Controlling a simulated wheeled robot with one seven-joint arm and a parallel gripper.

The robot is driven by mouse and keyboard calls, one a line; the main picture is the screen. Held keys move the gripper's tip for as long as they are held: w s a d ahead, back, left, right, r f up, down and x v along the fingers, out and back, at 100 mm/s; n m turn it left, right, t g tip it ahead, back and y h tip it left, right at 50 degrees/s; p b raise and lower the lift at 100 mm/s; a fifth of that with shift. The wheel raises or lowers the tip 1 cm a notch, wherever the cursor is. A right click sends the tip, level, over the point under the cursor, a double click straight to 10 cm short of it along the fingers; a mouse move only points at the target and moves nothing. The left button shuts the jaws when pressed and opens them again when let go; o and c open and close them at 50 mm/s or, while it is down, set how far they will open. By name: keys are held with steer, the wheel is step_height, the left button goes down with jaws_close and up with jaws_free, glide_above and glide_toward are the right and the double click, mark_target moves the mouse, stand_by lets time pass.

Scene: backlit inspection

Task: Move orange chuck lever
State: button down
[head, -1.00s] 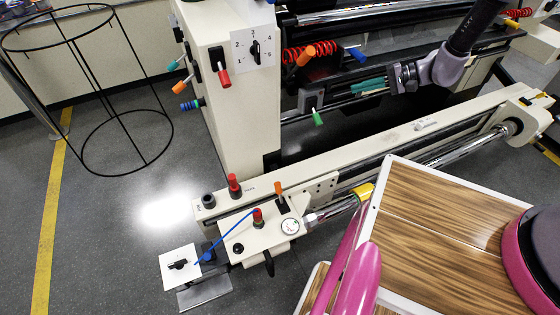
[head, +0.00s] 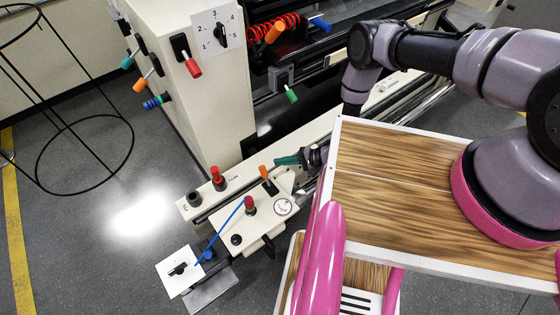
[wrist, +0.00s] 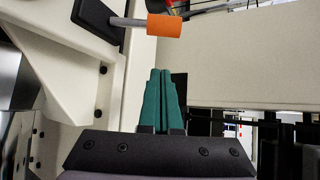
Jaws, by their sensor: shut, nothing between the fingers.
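The orange chuck lever (head: 264,172) stands on the cream machine carriage, beside the red-capped knob and the dial gauge. In the wrist view its orange cylindrical handle (wrist: 163,25) sits on a grey rod from a black base plate. My gripper (head: 280,161) has teal fingers just to the right of the lever's handle in the head view. In the wrist view the fingers (wrist: 160,75) are pressed together and empty, pointing up below the handle, with a gap between. The lever's lower end is partly hidden in the head view.
A red knob (head: 217,180), a red-capped knob (head: 250,205) with a blue rod, and a dial gauge (head: 283,206) crowd the carriage. A wire stand (head: 85,155) is at left; floor between is clear.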

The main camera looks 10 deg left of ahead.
mark_target(265, 176)
steer(key=x, duration=0.7)
steer(key=shift+s+d+r, duration=0.45)
steer(key=shift+s+d, duration=0.1)
steer(key=shift+s, duration=0.1)
steer(key=shift+s+d+r, duration=0.5)
steer(key=shift+s+d, duration=0.05)
steer(key=shift+s, duration=0.15)
